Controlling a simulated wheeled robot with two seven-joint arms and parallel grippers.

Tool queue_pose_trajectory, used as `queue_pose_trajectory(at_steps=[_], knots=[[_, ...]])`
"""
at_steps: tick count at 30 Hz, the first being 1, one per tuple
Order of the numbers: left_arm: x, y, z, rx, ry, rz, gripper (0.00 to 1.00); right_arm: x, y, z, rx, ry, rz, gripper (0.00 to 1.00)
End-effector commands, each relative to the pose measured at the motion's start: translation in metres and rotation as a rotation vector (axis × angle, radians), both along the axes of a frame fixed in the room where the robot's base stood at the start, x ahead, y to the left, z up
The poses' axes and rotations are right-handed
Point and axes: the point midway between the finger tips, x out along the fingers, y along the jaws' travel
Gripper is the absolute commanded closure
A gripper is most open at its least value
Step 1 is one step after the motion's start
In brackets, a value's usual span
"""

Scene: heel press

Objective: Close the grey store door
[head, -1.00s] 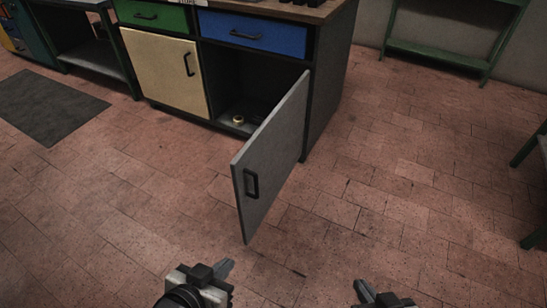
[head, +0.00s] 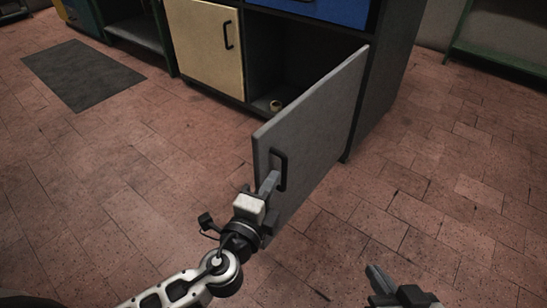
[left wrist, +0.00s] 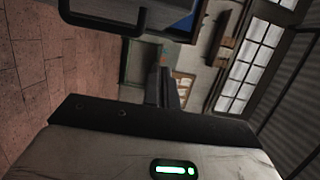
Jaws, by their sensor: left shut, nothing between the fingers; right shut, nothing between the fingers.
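The grey store door (head: 325,130) stands wide open in the head view, swung out from the cabinet toward me. Its dark bar handle (head: 281,170) is near the free edge. My left gripper (head: 270,182) is shut and empty, its fingertips at the door's handle side, overlapping the handle's lower part in the picture. I cannot tell whether they touch. In the left wrist view the shut fingers (left wrist: 166,85) show in the middle, with a dark bar at the top left. My right gripper (head: 376,277) is shut and empty, low over the floor, apart from the door.
The cabinet's open compartment (head: 285,70) holds a small round light object (head: 276,106). A closed cream door (head: 206,45) is left of it and a blue drawer (head: 325,10) above. A dark mat (head: 84,75) lies at left. Floor to the right is clear.

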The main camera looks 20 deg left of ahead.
Motion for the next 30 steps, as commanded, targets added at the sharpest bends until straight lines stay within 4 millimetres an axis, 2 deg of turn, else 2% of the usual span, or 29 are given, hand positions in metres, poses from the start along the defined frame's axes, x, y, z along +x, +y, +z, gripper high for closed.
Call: queue_pose_trajectory(at_steps=[5, 15, 21, 30], knots=[[0.026, -0.002, 0.004, 0.002, -0.005, 0.001, 1.0, 0.0, 0.0, 0.001, -0.003, 0.008, -0.001, 1.0], [0.098, -0.007, 0.003, 0.001, -0.003, 0.002, 1.0, 0.0, 0.0, 0.001, 0.0, 0.002, -0.001, 1.0], [0.105, 0.021, 0.001, 0.002, 0.001, 0.001, 1.0, 0.0, 0.0, 0.001, 0.001, -0.002, 0.0, 1.0], [0.108, 0.031, 0.001, -0.002, 0.001, 0.001, 1.0, 0.0, 0.0, 0.002, 0.003, -0.005, -0.002, 1.0]])
